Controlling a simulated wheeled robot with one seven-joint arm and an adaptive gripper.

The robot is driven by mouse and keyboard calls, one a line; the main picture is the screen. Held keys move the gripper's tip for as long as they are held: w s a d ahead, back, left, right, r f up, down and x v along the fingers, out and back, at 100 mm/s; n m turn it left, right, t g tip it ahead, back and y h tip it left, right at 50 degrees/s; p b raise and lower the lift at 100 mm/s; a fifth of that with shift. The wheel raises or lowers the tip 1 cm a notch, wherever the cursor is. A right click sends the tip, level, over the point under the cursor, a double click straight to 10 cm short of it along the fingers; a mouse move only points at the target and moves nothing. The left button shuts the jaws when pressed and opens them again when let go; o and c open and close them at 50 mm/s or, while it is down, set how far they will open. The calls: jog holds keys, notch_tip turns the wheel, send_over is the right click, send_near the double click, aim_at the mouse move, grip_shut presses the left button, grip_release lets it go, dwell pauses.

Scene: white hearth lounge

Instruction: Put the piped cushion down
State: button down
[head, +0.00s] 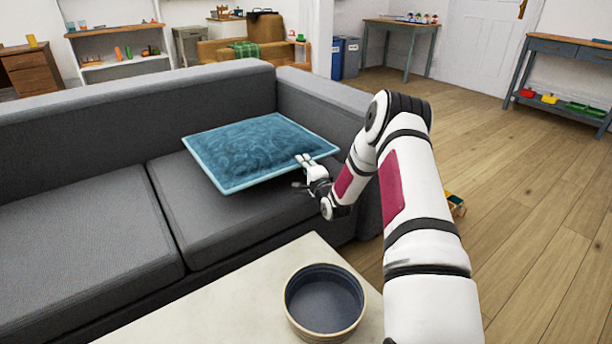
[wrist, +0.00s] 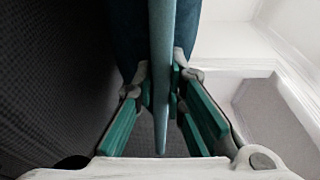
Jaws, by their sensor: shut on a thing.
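The piped cushion (head: 255,150) is teal blue with a lighter piped edge. In the head view it lies flat and nearly level over the right seat of the grey sofa (head: 215,215). My gripper (head: 306,172) is at its right front edge, shut on that edge. In the wrist view the cushion's piped edge (wrist: 161,60) runs between the fingers of my gripper (wrist: 163,100), with the darker cushion body behind it. I cannot tell whether the cushion's underside touches the seat.
A pale table (head: 215,310) in front holds a round dark blue bowl (head: 325,300). The sofa's left seat (head: 80,235) is clear. The sofa's right arm (head: 318,100) stands close behind and right of the cushion. Open wooden floor (head: 530,200) lies at the right.

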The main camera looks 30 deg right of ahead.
jog(key=shift+w+d, duration=0.2)
jog(key=shift+d, duration=0.25)
jog(key=shift+w+d+f+b, duration=0.1)
jog(key=shift+d+f+b, duration=0.05)
jog(key=shift+f+b, duration=0.65)
jog(key=shift+d+f+b, duration=0.1)
jog(key=shift+f+b, duration=0.4)
jog(key=shift+f, duration=0.45)
jog(key=c, duration=1.6)
grip_release()
jog(key=shift+f, duration=0.1)
jog(key=shift+c, duration=0.2)
